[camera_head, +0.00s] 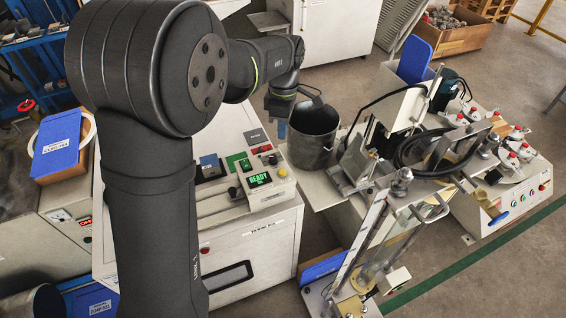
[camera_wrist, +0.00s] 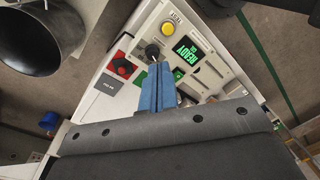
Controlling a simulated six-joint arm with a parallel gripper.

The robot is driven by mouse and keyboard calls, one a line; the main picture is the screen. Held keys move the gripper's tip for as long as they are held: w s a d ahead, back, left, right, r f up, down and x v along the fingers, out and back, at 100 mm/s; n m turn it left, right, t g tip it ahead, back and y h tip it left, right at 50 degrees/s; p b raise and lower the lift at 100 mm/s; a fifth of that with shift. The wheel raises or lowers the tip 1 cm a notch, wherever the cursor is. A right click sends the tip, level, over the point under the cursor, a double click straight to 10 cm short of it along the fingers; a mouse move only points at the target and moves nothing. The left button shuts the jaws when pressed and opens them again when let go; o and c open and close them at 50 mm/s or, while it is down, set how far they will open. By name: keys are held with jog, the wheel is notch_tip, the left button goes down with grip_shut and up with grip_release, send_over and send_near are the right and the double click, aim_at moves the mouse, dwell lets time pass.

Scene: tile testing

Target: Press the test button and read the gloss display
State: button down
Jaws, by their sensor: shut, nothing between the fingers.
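The gloss tester (camera_head: 268,195) is a pale box on a white cabinet top. Its lit display (camera_head: 260,180) reads READY in green; the display (camera_wrist: 188,50) also shows in the wrist view. My gripper (camera_head: 281,132) is above and behind the tester, pointing down. Its blue fingers (camera_wrist: 160,68) are shut and empty. In the wrist view they overlap part of the panel, next to a black knob (camera_wrist: 152,50). Contact is not visible.
A dark metal bucket (camera_head: 313,135) stands right of my gripper. A cluttered bench with clamps and cables (camera_head: 440,150) fills the right side. My arm hides part of the cabinet.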

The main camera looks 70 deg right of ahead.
aim_at(283, 171)
jog(key=r+n, duration=0.1)
jog(key=n, duration=0.1)
jog(key=r+n, duration=0.1)
jog(key=n, duration=0.1)
jog(key=s+r+n, duration=0.1)
jog(key=n, duration=0.1)
jog(key=shift+a+n, duration=0.35)
jog(key=shift+n, duration=0.05)
jog(key=f, duration=0.4)
jog(key=a+f, duration=0.1)
jog(key=f, duration=0.9)
jog(key=shift+a, duration=0.35)
